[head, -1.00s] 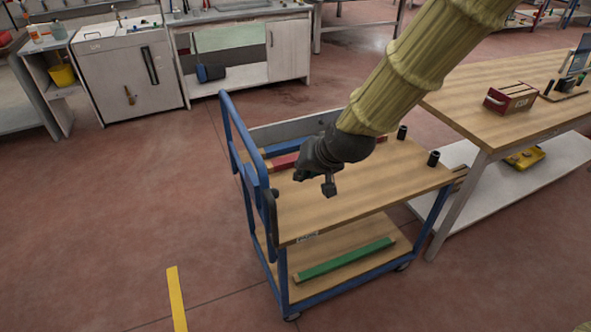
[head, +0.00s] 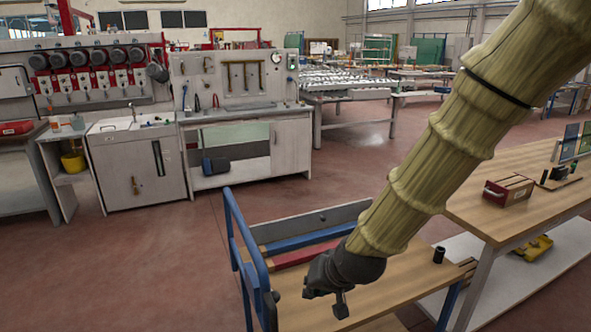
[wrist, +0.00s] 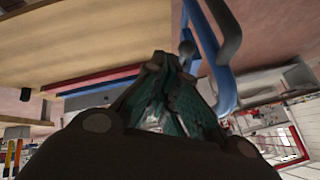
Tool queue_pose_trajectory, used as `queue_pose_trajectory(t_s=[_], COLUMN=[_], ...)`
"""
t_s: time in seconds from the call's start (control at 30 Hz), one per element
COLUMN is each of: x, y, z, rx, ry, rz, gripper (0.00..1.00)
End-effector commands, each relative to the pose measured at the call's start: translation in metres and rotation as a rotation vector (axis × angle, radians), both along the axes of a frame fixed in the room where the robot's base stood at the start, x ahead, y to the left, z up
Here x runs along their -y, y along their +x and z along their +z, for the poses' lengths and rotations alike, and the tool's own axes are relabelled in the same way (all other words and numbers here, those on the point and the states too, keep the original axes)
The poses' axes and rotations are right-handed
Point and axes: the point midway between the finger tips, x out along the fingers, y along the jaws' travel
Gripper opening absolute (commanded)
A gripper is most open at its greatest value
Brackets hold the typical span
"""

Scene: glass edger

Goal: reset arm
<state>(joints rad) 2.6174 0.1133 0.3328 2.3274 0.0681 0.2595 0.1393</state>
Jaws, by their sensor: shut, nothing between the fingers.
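My gripper (head: 325,296) is at the end of my arm, which comes in from the upper right of the head view. It is over the top board of a blue-framed cart (head: 405,287), near the cart's handle end. In the wrist view the gripper's fingers (wrist: 175,105) come together in the middle, with nothing held. Whether the gripper touches the board cannot be told, but it appears above it.
The cart's blue handle (head: 240,235) rises just left of my gripper. A blue bar (head: 302,242) and a red bar (head: 305,253) lie at the board's back. A wooden table (head: 520,205) stands right. The left floor is clear.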

Motion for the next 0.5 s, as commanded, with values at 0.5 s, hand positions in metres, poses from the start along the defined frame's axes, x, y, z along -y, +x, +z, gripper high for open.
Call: queue_pose_trajectory(t_s=[0.5], x=[0.069], y=[-0.076], z=[-0.185], rx=[-0.203], ry=[-0.113], rz=[-0.039], gripper=[0.0])
